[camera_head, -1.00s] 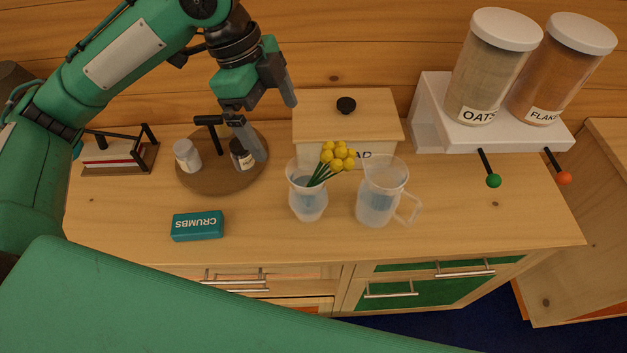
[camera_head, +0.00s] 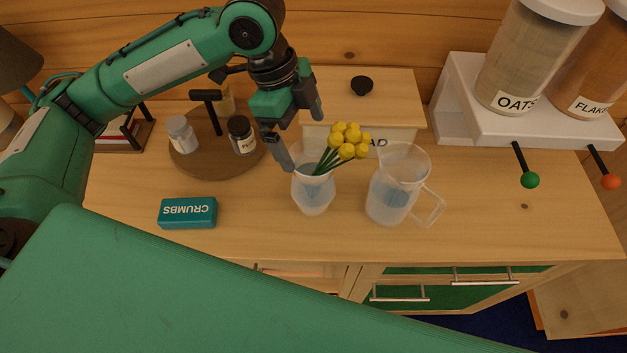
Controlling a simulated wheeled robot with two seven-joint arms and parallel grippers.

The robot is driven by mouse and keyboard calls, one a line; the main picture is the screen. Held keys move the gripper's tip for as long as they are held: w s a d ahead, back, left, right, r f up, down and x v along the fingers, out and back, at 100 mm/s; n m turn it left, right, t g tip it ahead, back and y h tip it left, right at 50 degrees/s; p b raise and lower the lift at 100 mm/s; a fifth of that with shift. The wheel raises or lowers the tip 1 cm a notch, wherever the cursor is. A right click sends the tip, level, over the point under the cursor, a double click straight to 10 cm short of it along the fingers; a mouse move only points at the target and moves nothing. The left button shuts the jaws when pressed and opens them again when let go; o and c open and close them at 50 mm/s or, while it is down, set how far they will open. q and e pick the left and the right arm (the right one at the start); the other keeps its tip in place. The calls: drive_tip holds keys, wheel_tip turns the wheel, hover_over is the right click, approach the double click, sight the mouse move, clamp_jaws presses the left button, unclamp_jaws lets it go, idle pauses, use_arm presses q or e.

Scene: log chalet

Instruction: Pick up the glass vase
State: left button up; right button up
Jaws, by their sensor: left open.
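The glass vase (camera_head: 314,192) stands upright on the wooden counter, clear with a bluish lower part. Yellow flowers (camera_head: 347,141) on green stems lean out of it to the right. My left gripper (camera_head: 303,142) is open, above and just behind the vase's rim, its fingers pointing down. One fingertip is close to the left side of the rim; I cannot tell whether it touches. Nothing is between the fingers that I can make out. My right gripper is not in view.
A clear pitcher (camera_head: 395,185) stands close right of the vase. A wooden bread box (camera_head: 398,100) is behind. A round caddy (camera_head: 196,161) with jars stands left. A white shelf (camera_head: 465,122) holds canisters.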

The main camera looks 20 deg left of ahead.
sight(313, 157)
use_arm(q)
drive_tip(key=shift+p+x, duration=0.3)
drive_tip(key=shift+x, duration=3.25)
drive_tip(key=shift+w, duration=0.2)
drive_tip(key=c, duration=1.9)
